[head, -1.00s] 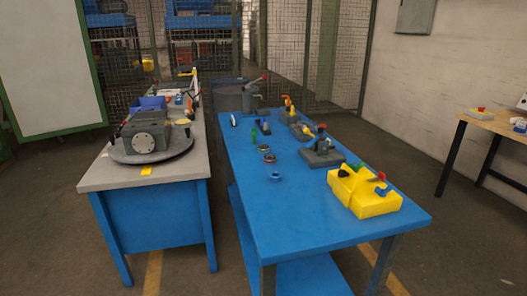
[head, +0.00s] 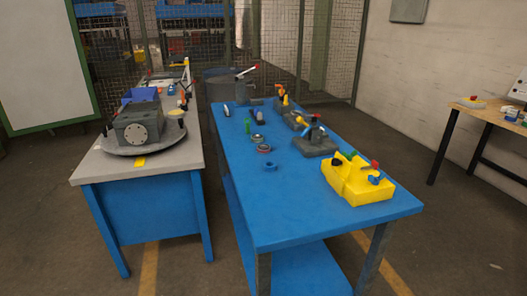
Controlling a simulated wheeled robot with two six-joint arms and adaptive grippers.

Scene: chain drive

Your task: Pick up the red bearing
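Several small rings lie in a row on the blue table (head: 290,210). The middle ring (head: 264,149) looks grey with a reddish tint and may be the red bearing; it is too small to be sure. A grey ring (head: 257,138) lies just behind it, and a blue ring (head: 270,167) lies nearer the front. All three appear to lie flat and apart from any fixture. Neither of my grippers shows in the head view.
A yellow block (head: 355,184) with coloured knobs stands at the table's right. Grey fixtures (head: 316,146) line its right and back edges. A grey bench (head: 92,168) with a gearbox (head: 138,128) stands left across a narrow gap. The blue table's front is clear.

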